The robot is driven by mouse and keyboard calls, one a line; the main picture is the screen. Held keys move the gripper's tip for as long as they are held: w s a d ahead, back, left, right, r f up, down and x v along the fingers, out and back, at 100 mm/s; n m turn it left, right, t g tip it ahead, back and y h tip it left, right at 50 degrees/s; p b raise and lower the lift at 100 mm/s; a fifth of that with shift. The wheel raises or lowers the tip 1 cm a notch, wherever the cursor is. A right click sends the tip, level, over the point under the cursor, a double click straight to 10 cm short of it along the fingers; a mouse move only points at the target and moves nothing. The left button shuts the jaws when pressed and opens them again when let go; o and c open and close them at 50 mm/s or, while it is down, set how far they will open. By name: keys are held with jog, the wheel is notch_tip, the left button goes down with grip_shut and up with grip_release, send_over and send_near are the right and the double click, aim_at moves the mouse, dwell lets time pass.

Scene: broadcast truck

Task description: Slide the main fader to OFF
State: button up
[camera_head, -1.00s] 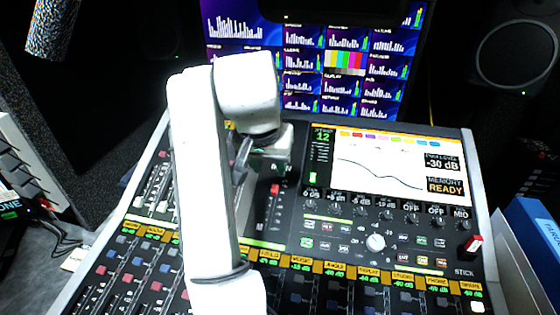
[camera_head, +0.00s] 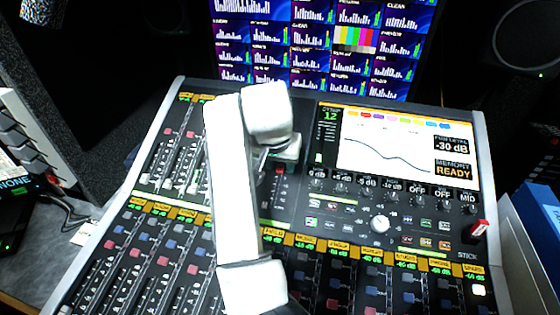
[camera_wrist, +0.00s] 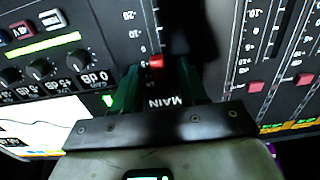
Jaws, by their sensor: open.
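The main fader's red cap (camera_wrist: 156,61) sits in its dark vertical slot on the mixing console. In the wrist view the printed word MAIN appears upside down beside it, and scale numbers run along the slot. My gripper (camera_wrist: 157,75) is open, with one dark green finger on each side of the slot near the cap; I cannot tell whether either touches it. In the head view the red cap (camera_head: 279,169) shows just right of and below my gripper (camera_head: 264,155), whose fingers are partly hidden by my white arm. An OFF mark at this fader is not readable.
Several channel faders with red and blue buttons (camera_head: 163,262) fill the console's left and front. A screen (camera_head: 395,150), knobs and a white round knob (camera_head: 380,224) lie to the right. Monitors (camera_head: 345,45) stand behind. A blue box (camera_head: 538,225) is at the right.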

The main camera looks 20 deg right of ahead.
grip_shut()
dwell(0.4)
